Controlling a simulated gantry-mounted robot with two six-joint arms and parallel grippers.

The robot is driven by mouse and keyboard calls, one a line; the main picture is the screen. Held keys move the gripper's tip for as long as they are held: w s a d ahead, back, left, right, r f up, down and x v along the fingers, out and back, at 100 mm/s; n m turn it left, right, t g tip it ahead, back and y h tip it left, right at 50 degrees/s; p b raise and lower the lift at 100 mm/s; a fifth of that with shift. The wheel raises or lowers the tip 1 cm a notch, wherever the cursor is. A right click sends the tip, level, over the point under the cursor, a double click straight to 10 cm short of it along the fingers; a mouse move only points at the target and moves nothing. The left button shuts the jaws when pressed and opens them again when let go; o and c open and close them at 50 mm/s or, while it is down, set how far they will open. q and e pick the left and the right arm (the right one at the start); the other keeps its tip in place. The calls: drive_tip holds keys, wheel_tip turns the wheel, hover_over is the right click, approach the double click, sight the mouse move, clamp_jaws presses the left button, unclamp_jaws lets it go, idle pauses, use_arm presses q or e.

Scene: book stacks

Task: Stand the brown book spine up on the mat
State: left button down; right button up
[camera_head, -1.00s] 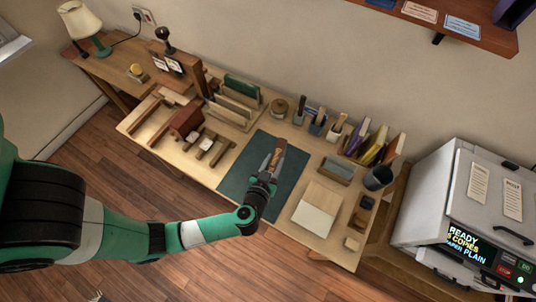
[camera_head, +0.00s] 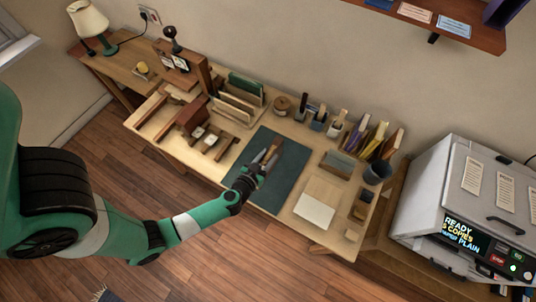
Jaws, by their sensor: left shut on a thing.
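The dark green mat (camera_head: 287,178) lies on the desk near its front edge. My left gripper (camera_head: 264,161) is over the left part of the mat, with its fingers pointing toward the back of the desk. It is shut on the brown book (camera_head: 272,152), which shows as a narrow brown strip at the fingertips. The fingers hide much of the book. I cannot tell whether its lower edge touches the mat. My right gripper is out of view.
Left of the mat are wooden racks (camera_head: 222,143) and a reddish-brown box (camera_head: 192,115). A pale pad (camera_head: 314,211) and small trays lie to the right. Pen pots (camera_head: 319,122) and upright books (camera_head: 375,139) stand behind. A printer (camera_head: 470,205) is far right. The mat's right half is clear.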

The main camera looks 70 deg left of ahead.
use_arm(q)
drive_tip(key=a+f+b, duration=0.1)
drive_tip(key=w+a+f+b, duration=0.1)
drive_tip(key=a+f+b, duration=0.1)
drive_tip(key=w+a+f+b, duration=0.1)
drive_tip(key=a+f, duration=0.1)
drive_tip(key=shift+w+f, duration=0.1)
drive_tip(key=shift+f, duration=0.15)
drive_tip(key=f+b, duration=0.2)
drive_tip(key=b, duration=0.1)
drive_tip(key=f+b, duration=0.1)
drive_tip(key=shift+w+a+f, duration=0.1)
drive_tip(key=shift+a+f, duration=0.15)
drive_tip(key=shift+f, duration=0.1)
drive_tip(key=shift+f+b, duration=0.1)
drive_tip(key=shift+b, duration=0.2)
drive_tip(key=shift+c, duration=2.4)
unclamp_jaws()
drive_tip(key=shift+f, duration=0.1)
